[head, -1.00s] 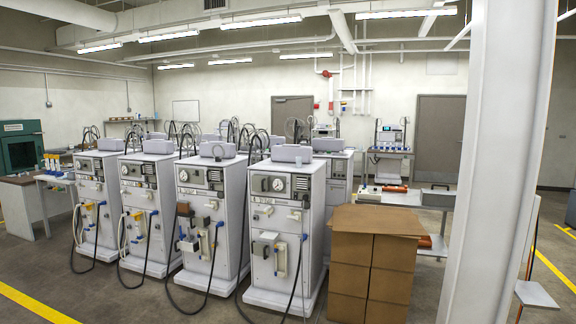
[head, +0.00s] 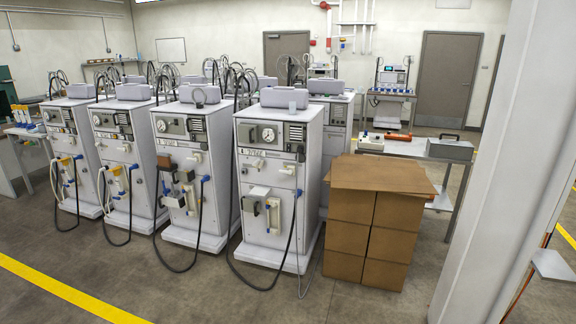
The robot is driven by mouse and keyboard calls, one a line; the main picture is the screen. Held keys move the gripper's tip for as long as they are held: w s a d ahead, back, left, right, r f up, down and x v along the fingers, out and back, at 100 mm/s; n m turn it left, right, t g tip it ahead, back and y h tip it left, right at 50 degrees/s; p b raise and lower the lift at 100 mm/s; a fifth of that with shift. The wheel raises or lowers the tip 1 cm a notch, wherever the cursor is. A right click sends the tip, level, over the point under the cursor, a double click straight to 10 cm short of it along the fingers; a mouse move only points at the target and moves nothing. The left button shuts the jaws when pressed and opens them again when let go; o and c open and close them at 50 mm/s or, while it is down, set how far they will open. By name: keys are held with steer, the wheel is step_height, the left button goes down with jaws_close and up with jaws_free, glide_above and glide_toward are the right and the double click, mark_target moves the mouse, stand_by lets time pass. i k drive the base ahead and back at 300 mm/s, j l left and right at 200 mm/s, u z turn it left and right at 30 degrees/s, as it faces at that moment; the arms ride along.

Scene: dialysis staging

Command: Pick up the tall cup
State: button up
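I cannot make out a tall cup for certain. A small pale upright shape (head: 292,107) stands at the front top edge of the nearest dialysis machine (head: 268,190); it is too small to tell whether it is a cup. Several blue-and-white bottle-like items (head: 22,115) stand on a table at the far left, also too small to tell apart. My gripper is not in view.
A row of white dialysis machines with hanging hoses fills the middle. Stacked cardboard boxes (head: 378,222) stand right of it. Behind them, a metal table (head: 408,150) holds a grey case (head: 450,149). A white column (head: 490,170) blocks the right. The front floor is clear.

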mark_target(293, 106)
steer(key=i+z, duration=0.25)
steer(key=i, duration=1.6)
